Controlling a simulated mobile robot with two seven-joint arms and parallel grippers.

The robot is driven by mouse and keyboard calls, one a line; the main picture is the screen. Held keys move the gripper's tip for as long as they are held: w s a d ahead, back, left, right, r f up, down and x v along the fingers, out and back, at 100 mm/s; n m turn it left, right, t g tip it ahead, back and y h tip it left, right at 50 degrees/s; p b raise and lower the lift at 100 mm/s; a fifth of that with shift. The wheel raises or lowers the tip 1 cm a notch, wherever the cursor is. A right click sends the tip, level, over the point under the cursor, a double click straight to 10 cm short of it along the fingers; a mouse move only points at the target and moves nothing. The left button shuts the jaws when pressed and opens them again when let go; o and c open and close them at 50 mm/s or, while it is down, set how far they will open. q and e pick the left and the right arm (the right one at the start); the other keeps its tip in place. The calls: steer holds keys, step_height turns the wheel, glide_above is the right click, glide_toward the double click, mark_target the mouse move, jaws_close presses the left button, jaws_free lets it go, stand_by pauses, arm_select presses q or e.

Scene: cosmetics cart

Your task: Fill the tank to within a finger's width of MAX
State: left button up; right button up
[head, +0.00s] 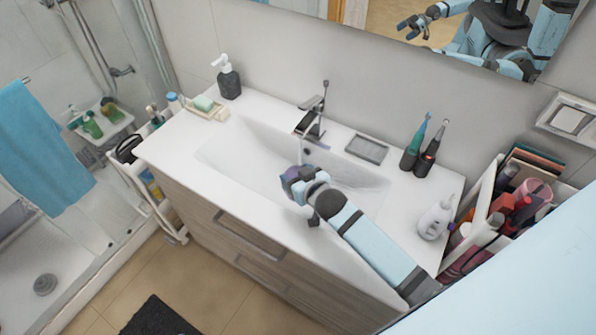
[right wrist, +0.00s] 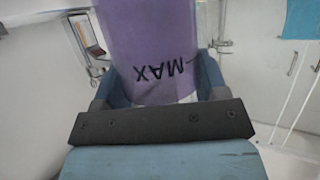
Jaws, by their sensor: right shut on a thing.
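The tank (right wrist: 155,45) is a purple, see-through vessel with black MAX lettering, upside down in the right wrist view. My right gripper (head: 298,186) is shut on it, holding it over the white sink basin (head: 245,150) below the faucet (head: 313,118). Only a small purple part of the tank (head: 289,183) shows in the head view. A thin pale stream seems to run from the faucet towards the tank. I cannot tell the water level against the MAX mark. My left gripper shows only as a small reflection in the mirror.
A white device (head: 436,218) stands on the counter's right end. Two toothbrush-like handles (head: 418,150), a grey dish (head: 367,149), a soap dish (head: 207,108) and a dark dispenser (head: 229,78) line the back. A filled cart (head: 515,200) stands at right. The front left counter is clear.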

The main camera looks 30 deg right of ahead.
steer(key=w+d+f+b, duration=0.4)
steer(key=w+f+b, duration=0.1)
steer(key=w+b, duration=0.2)
steer(key=shift+w+d, duration=0.35)
stand_by(0.6)
steer(key=w+d, duration=0.2)
steer(key=w, duration=0.1)
steer(key=w+d, duration=0.1)
steer(key=w, duration=0.1)
steer(key=shift+b, duration=0.35)
stand_by(1.6)
steer(key=s+a+p, duration=0.1)
steer(key=s+a, duration=0.1)
steer(key=s, duration=0.1)
steer(key=s+a+p, duration=0.1)
steer(key=s, duration=0.1)
steer(key=shift+p, duration=0.35)
